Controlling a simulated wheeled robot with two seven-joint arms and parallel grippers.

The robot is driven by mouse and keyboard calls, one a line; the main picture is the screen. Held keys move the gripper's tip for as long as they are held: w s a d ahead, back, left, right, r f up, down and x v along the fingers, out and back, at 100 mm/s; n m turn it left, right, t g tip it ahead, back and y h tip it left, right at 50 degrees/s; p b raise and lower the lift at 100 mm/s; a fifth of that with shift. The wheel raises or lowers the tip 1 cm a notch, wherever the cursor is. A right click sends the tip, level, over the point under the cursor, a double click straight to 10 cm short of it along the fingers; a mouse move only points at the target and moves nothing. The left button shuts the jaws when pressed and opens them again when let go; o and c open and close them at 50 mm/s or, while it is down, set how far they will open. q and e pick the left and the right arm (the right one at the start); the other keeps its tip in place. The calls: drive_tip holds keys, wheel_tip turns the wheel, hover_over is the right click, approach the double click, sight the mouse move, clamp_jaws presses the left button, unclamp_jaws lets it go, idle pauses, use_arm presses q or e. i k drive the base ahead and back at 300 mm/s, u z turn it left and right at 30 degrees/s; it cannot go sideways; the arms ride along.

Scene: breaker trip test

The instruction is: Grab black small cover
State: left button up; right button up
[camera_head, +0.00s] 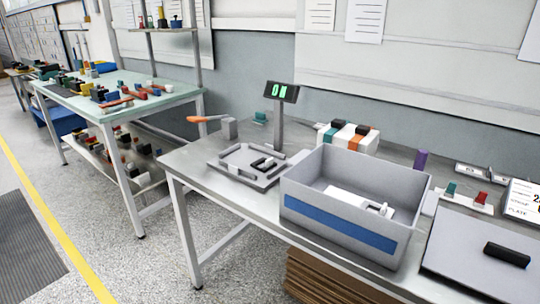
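A small black block-like piece (507,255) lies on the grey plate (465,250) at the right edge of the table; it may be the black cover. More small black parts (262,164) sit in the grey fixture tray (222,166) at the table's left. I cannot tell for certain which of these is the cover. Neither of my grippers is in the view.
A grey bin (340,228) with a blue stripe stands at the table's front middle, holding white parts (375,207). A display on a post (281,92) reads green digits. Behind stand several coloured blocks (347,137). An orange-handled lever (212,122) is at left. Red and green switches (466,196) sit at right.

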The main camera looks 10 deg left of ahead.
sight(270, 164)
drive_tip(key=k, duration=0.25)
drive_tip(key=u, duration=1.7)
drive_tip(key=i, duration=1)
drive_tip(key=z, duration=0.75)
drive_tip(key=i, duration=0.8)
drive_tip(key=z, duration=0.85)
